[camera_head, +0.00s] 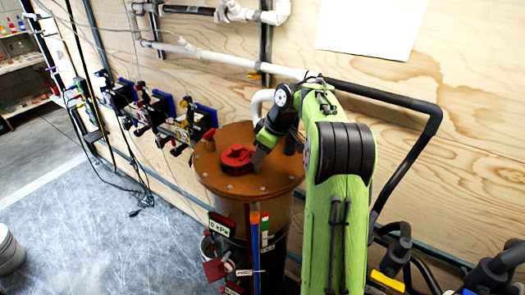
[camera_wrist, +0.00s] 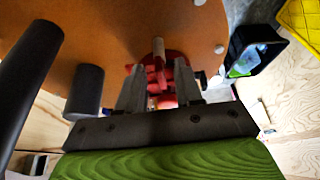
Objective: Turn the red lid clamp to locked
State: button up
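The red lid clamp (camera_head: 237,157) sits on top of the round orange-brown lid (camera_head: 221,179) of a tall cylinder. In the head view, my gripper (camera_head: 262,156) is low over the lid, just right of the clamp. In the wrist view, the two grey fingers (camera_wrist: 159,88) stand apart, with red parts of the clamp (camera_wrist: 158,76) showing between and beyond them. The fingers hide part of the clamp. I cannot tell whether they touch it.
A second red handle (camera_head: 209,134) is at the lid's back left edge. Dark cylindrical fittings (camera_wrist: 85,92) rise from the lid near my gripper. White pipes (camera_head: 220,60) run along the plywood wall behind. Open grey floor (camera_head: 110,240) lies left of the cylinder.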

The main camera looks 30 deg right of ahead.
jog(key=p+v, duration=0.2)
jog(key=v, duration=1.3)
jog(key=shift+r, duration=0.35)
